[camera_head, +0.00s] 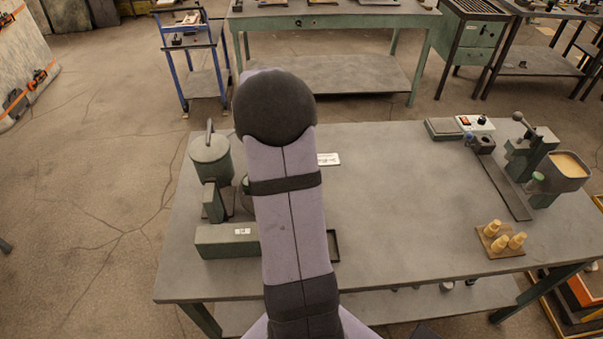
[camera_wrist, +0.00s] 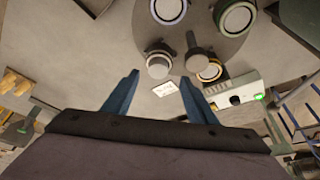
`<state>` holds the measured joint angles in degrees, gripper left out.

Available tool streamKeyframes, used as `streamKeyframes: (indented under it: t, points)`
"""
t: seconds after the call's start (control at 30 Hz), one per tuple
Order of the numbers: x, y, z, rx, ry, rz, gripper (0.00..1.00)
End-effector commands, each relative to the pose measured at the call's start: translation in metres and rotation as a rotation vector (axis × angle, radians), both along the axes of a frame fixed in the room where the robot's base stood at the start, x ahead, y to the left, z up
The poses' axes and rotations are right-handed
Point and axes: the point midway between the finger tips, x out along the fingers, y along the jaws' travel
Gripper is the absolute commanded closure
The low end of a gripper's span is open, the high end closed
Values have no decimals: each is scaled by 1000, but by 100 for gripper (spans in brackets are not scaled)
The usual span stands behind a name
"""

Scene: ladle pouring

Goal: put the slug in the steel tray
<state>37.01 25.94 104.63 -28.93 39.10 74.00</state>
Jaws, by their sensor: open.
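My gripper (camera_wrist: 160,80) is open, with two blue fingers spread apart and nothing between their tips. It hangs above the grey table (camera_head: 420,210). In the head view my own arm covers the middle of the table and hides the gripper. I cannot make out the slug for certain in either view. A dark-rimmed edge (camera_head: 333,245) beside my arm may be part of the steel tray, but most of it is hidden. In the wrist view a round grey plate (camera_wrist: 228,50) carries several round pots, including one with a pale top (camera_wrist: 158,68).
A green machine with a lidded pot (camera_head: 210,160) stands at the table's left. The table right of my arm is largely clear.

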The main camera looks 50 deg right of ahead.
Motion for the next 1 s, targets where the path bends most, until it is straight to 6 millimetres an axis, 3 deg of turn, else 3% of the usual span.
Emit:
streamKeyframes:
  t: [0.17,0.6,0.9,0.93,1.0]
  points:
    - [-2,-3,-5,2,4,-2,48]
    - [-4,-21,-44,1,2,0,48]
    - [-3,-22,-47,0,0,0,48]
    - [-3,-22,-47,-1,0,0,50]
    - [-3,-22,-47,0,0,0,67]
